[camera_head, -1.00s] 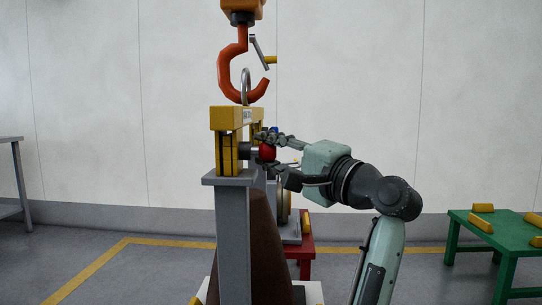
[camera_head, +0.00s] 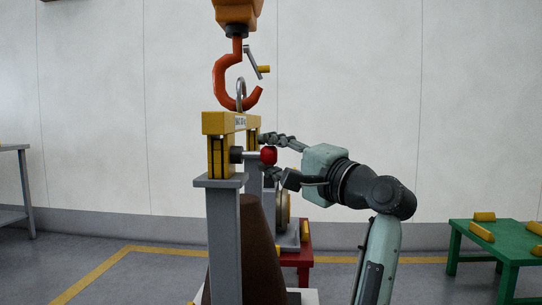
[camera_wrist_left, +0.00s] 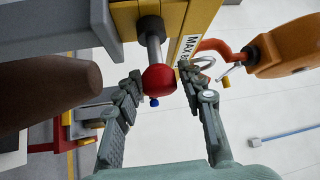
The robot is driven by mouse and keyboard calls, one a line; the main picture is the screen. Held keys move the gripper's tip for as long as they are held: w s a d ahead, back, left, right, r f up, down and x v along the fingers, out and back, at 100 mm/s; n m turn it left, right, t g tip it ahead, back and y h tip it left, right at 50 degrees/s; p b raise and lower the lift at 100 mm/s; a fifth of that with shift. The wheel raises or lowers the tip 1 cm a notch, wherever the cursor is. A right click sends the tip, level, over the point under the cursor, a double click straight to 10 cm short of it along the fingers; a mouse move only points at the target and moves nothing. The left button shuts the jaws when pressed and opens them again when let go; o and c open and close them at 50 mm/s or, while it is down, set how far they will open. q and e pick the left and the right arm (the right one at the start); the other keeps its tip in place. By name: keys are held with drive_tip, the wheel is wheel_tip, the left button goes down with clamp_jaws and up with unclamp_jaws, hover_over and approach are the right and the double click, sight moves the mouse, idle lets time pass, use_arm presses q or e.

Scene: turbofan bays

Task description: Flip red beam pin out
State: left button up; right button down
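The red ball knob of the beam pin (camera_head: 268,155) stands out to the right of the yellow beam (camera_head: 213,123) on a bare silver shaft from a dark collar (camera_head: 236,155). My left gripper (camera_head: 268,156) has its fingers spread above and below the knob. In the left wrist view, the red knob (camera_wrist_left: 158,80) lies between the fingertips of the left gripper (camera_wrist_left: 158,82), close to the left finger with a small gap at the right finger. Whether the left finger touches it is unclear. My right gripper is not in view.
An orange crane hook (camera_head: 222,80) hangs at the beam's metal ring (camera_head: 241,94). Grey posts (camera_head: 224,240) carry the beam, with a brown cone (camera_head: 262,250) behind. A green table (camera_head: 515,246) stands right.

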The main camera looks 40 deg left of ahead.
use_arm(q)
drive_tip(key=v, duration=1.2)
idle(0.4)
